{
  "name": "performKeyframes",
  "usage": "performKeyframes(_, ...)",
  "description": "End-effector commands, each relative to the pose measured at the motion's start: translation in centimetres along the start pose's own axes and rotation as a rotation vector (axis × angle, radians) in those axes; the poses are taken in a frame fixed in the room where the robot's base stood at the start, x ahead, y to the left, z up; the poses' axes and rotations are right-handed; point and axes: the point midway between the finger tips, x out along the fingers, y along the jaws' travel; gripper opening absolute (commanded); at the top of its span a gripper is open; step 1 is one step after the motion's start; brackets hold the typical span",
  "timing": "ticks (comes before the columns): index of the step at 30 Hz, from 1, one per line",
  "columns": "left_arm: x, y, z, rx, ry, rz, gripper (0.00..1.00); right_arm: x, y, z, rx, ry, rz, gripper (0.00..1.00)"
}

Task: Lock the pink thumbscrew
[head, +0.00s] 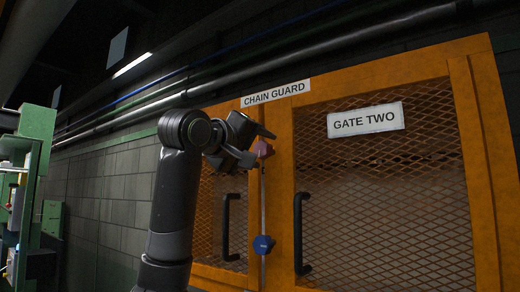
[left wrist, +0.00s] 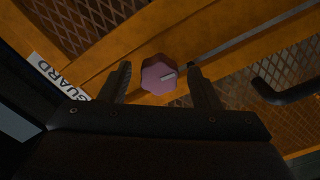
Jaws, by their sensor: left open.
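The pink thumbscrew (head: 263,149) sits high on the orange post between the two mesh doors, at the upper end of a thin vertical strip. My right gripper is not in view.
A blue thumbscrew (head: 263,245) sits lower on the same strip. Black door handles (head: 300,233) and (head: 229,227) flank the post. A "GATE TWO" sign (head: 366,120) and a "CHAIN GUARD" label (head: 276,93) mark the orange cabinet. Green machinery (head: 36,123) stands far left.

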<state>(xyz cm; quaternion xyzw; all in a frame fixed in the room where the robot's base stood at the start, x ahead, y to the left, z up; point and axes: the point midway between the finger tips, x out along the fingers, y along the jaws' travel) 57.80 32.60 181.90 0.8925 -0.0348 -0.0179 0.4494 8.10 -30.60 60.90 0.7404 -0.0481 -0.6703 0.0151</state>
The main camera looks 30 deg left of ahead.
Motion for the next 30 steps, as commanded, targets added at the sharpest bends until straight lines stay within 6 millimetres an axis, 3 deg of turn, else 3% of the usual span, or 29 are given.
performKeyframes(24, -0.04, 0.02, -0.02, -0.887, 0.0, 0.0, 0.56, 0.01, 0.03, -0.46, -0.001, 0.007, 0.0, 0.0)
performKeyframes(30, -0.04, 0.02, -0.02, -1.024, 0.0, 0.0, 0.56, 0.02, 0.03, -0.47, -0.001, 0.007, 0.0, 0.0)
